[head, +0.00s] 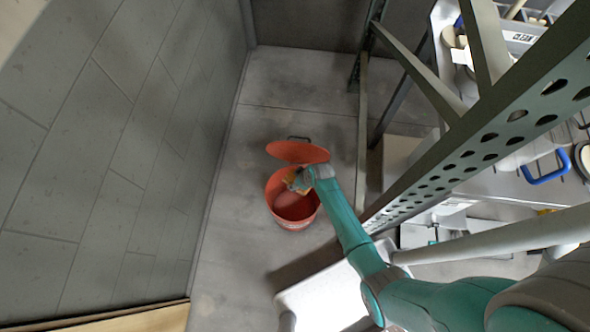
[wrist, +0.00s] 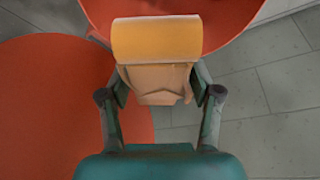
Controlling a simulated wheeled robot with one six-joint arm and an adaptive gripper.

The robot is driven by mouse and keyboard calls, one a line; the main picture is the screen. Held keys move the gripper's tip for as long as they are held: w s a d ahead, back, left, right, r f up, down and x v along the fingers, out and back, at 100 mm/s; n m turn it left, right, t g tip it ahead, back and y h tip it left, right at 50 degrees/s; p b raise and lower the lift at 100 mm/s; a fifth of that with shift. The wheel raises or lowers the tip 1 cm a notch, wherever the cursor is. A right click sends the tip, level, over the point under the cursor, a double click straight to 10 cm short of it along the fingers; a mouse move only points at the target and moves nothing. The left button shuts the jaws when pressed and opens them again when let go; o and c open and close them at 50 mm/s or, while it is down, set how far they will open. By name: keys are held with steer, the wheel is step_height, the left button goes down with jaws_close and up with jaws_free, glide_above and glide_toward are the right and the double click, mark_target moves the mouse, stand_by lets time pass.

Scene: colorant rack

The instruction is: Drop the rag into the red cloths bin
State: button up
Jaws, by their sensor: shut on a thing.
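The red cloths bin (head: 292,217) stands on the floor with its round lid (head: 298,151) raised at the back. My gripper (head: 299,184) is over the bin's mouth in the head view. In the wrist view my gripper (wrist: 159,90) is shut on the rag (wrist: 157,39), a yellow-orange folded cloth with a paler tan part between the fingers. Red bin surfaces (wrist: 75,95) show at the left and top of the wrist view. How far the rag is above the rim is hard to tell.
A grey block wall (head: 120,130) runs along the left. A green perforated rack upright (head: 480,140) and loaded shelves stand close on the right of my arm. Bare concrete floor (head: 300,85) lies behind the bin.

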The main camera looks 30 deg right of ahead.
steer(key=shift+f, duration=2.25)
steer(key=o, duration=1.2)
steer(key=shift+s+r, duration=0.1)
steer(key=shift+r, duration=0.05)
steer(key=v, duration=1.1)
steer(key=shift+r, duration=0.35)
